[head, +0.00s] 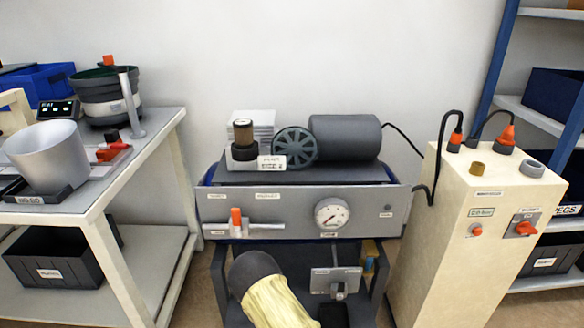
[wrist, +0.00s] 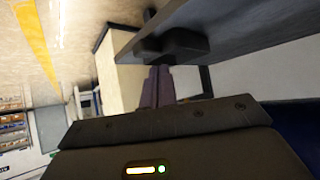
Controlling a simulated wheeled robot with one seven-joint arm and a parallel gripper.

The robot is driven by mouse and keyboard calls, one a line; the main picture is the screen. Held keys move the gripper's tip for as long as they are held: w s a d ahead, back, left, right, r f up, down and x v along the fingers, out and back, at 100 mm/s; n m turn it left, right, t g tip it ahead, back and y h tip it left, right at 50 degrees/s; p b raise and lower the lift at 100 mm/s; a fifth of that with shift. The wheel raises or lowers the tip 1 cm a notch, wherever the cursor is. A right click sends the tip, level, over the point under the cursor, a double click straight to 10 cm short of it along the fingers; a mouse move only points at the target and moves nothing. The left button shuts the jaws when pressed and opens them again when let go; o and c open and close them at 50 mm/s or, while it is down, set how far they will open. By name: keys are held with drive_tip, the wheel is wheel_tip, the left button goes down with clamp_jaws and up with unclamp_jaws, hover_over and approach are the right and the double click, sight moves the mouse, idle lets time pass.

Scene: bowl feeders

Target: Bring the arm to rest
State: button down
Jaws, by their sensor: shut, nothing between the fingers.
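My gripper (wrist: 159,76) shows in the wrist view, past the dark wrist housing with its small lit indicator. Its two narrow fingers are together with nothing between them. They point toward a dark overhanging edge and a pale upright panel; I cannot tell the exact gap. In the head view my arm, in a pale yellow sleeve with a dark rounded joint, shows at the bottom centre, in front of the grey machine (head: 265,210). The gripper itself is out of sight there.
A feeder bench (head: 150,150) with a grey bowl (head: 45,157) stands left. A cream cabinet (head: 455,265) with a red-orange switch (head: 526,228) and cables stands right, before blue-framed shelving (head: 495,70). Floor shows between bench and machine.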

wheel_tip(320, 180, up, 22)
drive_tip(key=a+n+g+y+p, duration=0.2)
drive_tip(key=n+g+y+p, duration=0.1)
drive_tip(key=y, duration=0.3)
drive_tip(key=s+d+r+n+g+p, duration=0.1)
drive_tip(key=s+d+r+n, duration=0.25)
drive_tip(key=s+r, duration=0.4)
drive_tip(key=s+d+r+n+g+p, duration=0.1)
drive_tip(key=s+d+r+n, duration=0.1)
drive_tip(key=s+d+r, duration=0.4)
drive_tip(key=w+p+v, duration=0.2)
drive_tip(key=p+v, duration=1)
drive_tip(key=v, duration=0.1)
drive_tip(key=w+r+p+v, duration=0.1)
drive_tip(key=w+p+v, duration=0.2)
drive_tip(key=p+v, duration=1)
drive_tip(key=w+p+v, duration=0.2)
drive_tip(key=p+v, duration=1)
drive_tip(key=v, duration=0.1)
drive_tip(key=shift+w+d+r+y+p, duration=0.3)
drive_tip(key=shift+w+r+y, duration=0.1)
drive_tip(key=shift+r, duration=0.25)
